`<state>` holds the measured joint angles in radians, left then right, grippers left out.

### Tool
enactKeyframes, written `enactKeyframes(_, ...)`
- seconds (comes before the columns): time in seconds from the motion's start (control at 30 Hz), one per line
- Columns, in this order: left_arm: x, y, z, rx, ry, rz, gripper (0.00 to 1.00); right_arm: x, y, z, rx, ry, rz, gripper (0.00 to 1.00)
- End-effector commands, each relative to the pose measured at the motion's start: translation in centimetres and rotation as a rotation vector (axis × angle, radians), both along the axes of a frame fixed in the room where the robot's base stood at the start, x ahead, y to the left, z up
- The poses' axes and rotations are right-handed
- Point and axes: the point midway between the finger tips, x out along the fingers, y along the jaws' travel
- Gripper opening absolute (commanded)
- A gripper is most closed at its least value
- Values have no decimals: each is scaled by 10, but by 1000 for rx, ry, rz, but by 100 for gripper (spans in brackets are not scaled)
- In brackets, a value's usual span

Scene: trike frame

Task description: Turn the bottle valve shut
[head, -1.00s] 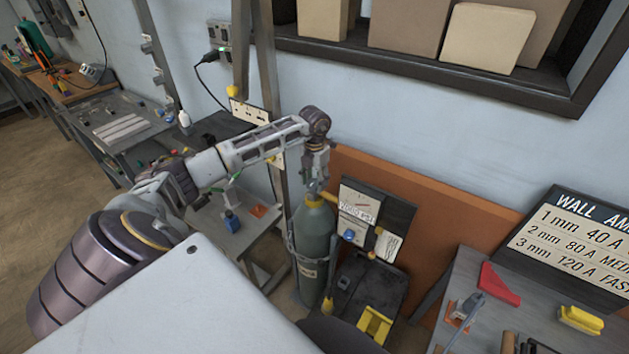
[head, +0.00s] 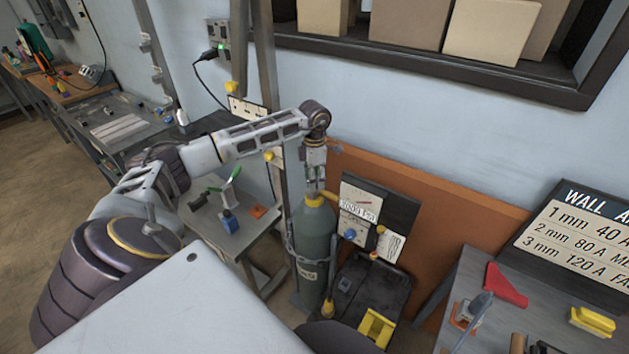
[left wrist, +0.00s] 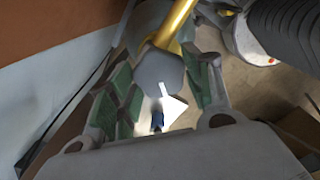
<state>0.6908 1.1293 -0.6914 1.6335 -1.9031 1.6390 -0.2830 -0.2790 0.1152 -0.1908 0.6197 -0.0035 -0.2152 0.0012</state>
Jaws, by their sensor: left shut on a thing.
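The grey-green gas bottle (head: 315,240) stands upright, its rounded shoulder and top just below my left gripper (head: 314,190). In the left wrist view, the green-padded fingers of my left gripper (left wrist: 162,88) are on both sides of a grey faceted valve knob (left wrist: 158,68) and shut on it. A brass-coloured stem (left wrist: 178,25) runs up from behind the knob. In the head view the valve is mostly hidden by the gripper. My right gripper is in neither view.
A dark welding machine (head: 370,285) with a dial panel stands right of the bottle, before an orange-brown board (head: 450,232). A small grey table (head: 240,240) with a blue-and-green tool is to the left. A grey workbench (head: 465,285) is at right.

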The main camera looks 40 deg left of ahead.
Motion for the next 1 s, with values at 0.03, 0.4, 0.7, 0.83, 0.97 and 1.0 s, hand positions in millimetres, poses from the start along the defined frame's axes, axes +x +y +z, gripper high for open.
enactKeyframes(0.03, 1, 2, 1, 2, -5, -35, 26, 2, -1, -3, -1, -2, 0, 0)
enactKeyframes(0.4, 1, 2, 1, 3, -4, -338, 26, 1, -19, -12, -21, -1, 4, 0)
enactKeyframes(0.7, 2, 2, 1, 3, -5, -580, 26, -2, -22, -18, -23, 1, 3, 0)
enactKeyframes(0.83, 2, 2, 1, 3, -4, -686, 26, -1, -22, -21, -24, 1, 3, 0)
enactKeyframes(0.97, 2, 2, 2, 4, -5, -791, 26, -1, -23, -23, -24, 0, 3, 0)
enactKeyframes(1.0, 2, 1, 2, 4, -5, -823, 26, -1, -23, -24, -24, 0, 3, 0)
